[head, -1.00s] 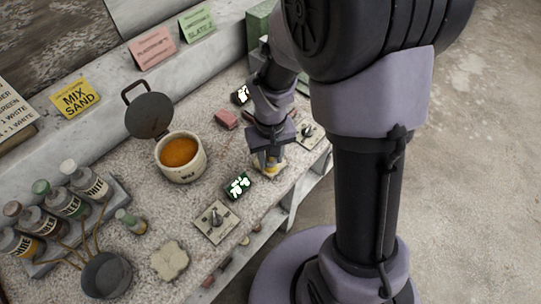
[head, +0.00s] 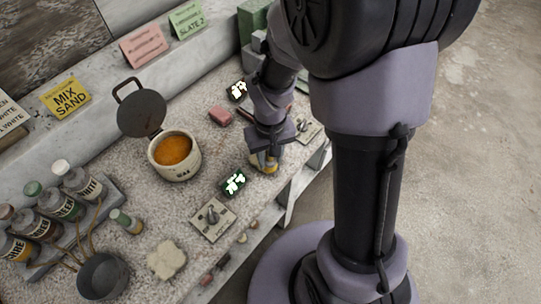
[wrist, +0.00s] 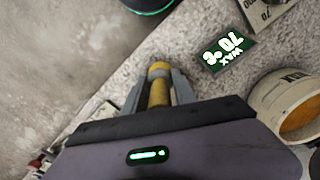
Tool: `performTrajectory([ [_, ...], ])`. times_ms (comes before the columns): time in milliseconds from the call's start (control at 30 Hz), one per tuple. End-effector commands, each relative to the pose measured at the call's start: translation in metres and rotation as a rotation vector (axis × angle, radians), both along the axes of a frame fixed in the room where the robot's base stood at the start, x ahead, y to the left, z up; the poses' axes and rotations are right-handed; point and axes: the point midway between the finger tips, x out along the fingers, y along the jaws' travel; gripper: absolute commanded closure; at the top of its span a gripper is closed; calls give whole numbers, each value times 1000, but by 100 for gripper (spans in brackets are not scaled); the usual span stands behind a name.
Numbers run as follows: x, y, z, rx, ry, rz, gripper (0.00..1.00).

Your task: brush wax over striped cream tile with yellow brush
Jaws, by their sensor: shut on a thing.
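My gripper (head: 265,152) points down near the right end of the bench. It is shut on the yellow brush (wrist: 158,90), whose yellow handle shows between the fingers in the wrist view. In the head view only a little yellow and a pale patch (head: 270,167) show under the fingers. I cannot tell whether the patch is the striped cream tile, nor whether the bristles touch it. An open wax pot (head: 190,170) with orange wax stands left of my gripper; it also shows in the wrist view (wrist: 262,97). A plain-looking cream tile (head: 167,259) lies at the front left.
A green-lit wax temperature display (head: 234,181) and a knob plate (head: 213,219) lie left of my gripper. A pink block (head: 220,116) is behind. Labelled bottles (head: 62,204) and a dark pan (head: 103,277) stand at left. The bench's front edge is close to my gripper.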

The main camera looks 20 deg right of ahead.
Motion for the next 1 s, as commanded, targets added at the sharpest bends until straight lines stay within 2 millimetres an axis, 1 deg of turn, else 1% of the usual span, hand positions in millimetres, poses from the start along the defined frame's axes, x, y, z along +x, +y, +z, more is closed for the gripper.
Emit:
performTrajectory([
  [100, 9, 5, 2, 0, 0, 2, 100],
  [500, 28, 17, 0, 0, 1, 0, 100],
  [667, 24, 14, 1, 0, -1, 0, 100],
  [800, 14, 8, 2, 0, -1, 0, 100],
  [1000, 5, 3, 1, 0, 0, -1, 100],
])
